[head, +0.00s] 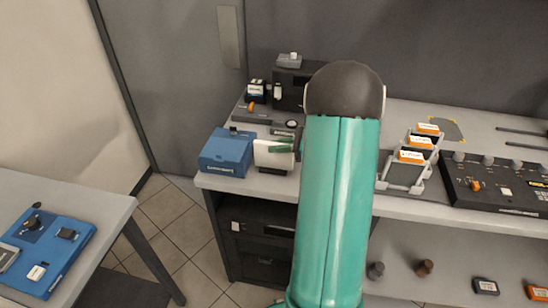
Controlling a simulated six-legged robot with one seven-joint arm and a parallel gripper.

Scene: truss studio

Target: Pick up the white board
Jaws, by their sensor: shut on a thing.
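The white board (268,156) is a small pale panel near the left end of the grey bench. It stands roughly upright just above or at a dark base (275,170); I cannot tell whether the two touch. My gripper (282,147) shows as a small dark green part across the board's upper right, shut on the board. The rest of the gripper is hidden behind my teal arm.
A blue box (225,153) stands close left of the board. Black devices (290,90) sit behind it. Right of my arm are a grey rack (405,172) with orange-labelled items and a black control panel (500,182). A side table (80,205) holds a blue panel (48,245).

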